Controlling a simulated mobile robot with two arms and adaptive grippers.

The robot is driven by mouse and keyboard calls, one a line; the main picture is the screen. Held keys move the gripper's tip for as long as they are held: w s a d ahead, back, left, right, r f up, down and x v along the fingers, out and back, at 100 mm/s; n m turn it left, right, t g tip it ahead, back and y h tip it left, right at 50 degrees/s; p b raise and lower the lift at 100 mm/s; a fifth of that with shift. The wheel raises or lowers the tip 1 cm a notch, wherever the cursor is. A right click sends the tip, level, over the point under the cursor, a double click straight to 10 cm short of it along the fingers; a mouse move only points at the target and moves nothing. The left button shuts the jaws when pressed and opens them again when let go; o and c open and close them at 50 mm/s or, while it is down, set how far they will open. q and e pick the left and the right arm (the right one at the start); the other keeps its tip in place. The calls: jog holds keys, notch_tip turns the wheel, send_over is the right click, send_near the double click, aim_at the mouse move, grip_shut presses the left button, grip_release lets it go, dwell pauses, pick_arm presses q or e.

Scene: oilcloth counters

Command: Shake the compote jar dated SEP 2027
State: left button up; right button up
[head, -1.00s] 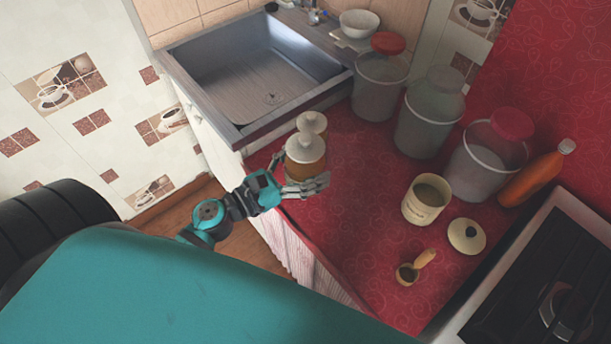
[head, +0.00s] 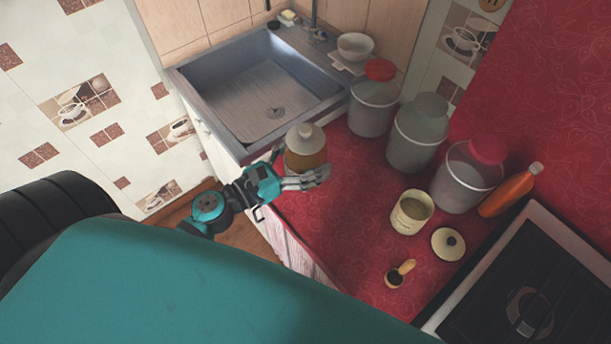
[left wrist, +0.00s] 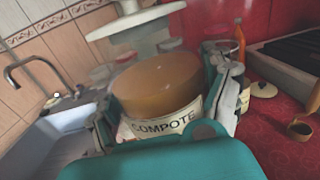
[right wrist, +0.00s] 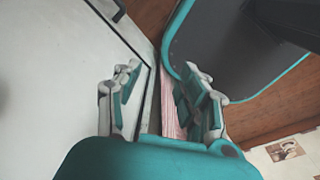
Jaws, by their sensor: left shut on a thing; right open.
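A glass compote jar (head: 305,160) with a pale lid and amber contents stands roughly upright in my left gripper (head: 303,180), at the counter's front edge beside the sink. In the left wrist view the fingers close around the jar (left wrist: 160,85). Its label reads COMPOTE; I cannot read a date. Its pale lid is at the top of that view. No second compote jar is distinguishable now. My right gripper (right wrist: 165,90) is open and empty in the right wrist view, low near a white panel; it is not in the head view.
The metal sink (head: 200,80) is left of the jar. Large lidded containers (head: 372,110) line the back. A cream canister (head: 411,212), its lid (head: 447,244), a scoop (head: 399,274), an orange bottle (head: 510,192) and the stove (head: 500,270) are right. The front red counter is clear.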

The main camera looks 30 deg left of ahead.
pick_arm(q)
notch_tip(320, 180, down, 11)
jog(key=b, duration=1)
notch_tip(320, 180, up, 11)
jog(key=p, duration=1)
jog(key=shift+r+p, duration=0.15)
jog(key=shift+p, duration=0.2)
jog(key=shift+f, duration=0.2)
